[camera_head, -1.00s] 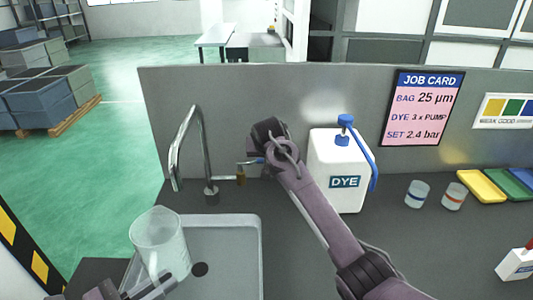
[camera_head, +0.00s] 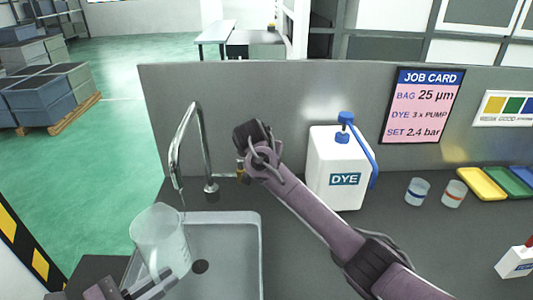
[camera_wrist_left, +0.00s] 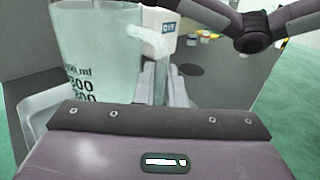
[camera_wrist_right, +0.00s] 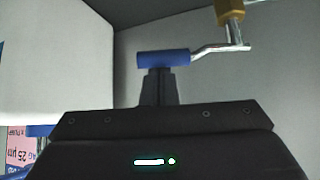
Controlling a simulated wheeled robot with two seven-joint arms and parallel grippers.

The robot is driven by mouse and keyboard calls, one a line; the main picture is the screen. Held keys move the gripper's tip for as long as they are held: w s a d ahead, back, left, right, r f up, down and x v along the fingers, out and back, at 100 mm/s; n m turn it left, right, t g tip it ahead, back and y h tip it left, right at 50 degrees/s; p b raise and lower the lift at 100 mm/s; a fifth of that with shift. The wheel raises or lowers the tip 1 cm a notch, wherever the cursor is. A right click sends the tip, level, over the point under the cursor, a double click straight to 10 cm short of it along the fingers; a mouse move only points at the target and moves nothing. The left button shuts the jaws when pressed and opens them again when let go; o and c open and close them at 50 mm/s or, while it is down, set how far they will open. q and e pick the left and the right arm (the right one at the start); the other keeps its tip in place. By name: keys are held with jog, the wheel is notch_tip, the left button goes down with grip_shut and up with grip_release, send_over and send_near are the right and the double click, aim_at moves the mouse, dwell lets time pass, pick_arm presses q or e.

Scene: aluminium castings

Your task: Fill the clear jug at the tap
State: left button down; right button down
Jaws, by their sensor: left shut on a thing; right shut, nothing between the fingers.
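The clear jug (camera_head: 158,238) is held roughly upright over the left part of the sink (camera_head: 260,250); its printed scale shows in the left wrist view (camera_wrist_left: 85,60). My left gripper (camera_head: 158,284) is shut on its handle. The tap (camera_head: 203,150) has a bent metal spout whose tip is above the jug's rim. A faint thin line hangs below the tip, possibly water; I cannot tell a level in the jug. My right gripper (camera_wrist_right: 158,85) is shut and empty, its fingertips at the blue lever (camera_wrist_right: 163,58) by the brass valve (camera_wrist_right: 229,10). The head view hides this lever behind the gripper.
A white DYE container (camera_head: 338,168) with a blue pump stands just right of my right gripper. Two small cups (camera_head: 417,191) and coloured trays (camera_head: 483,185) are farther right. A grey panel (camera_head: 300,90) closes the back. The counter front is clear.

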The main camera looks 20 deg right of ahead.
jog(key=s+a, duration=0.3)
jog(key=a, duration=0.3)
jog(key=shift+s, duration=0.25)
dwell(0.3)
jog(key=shift+d, duration=0.1)
dwell(0.6)
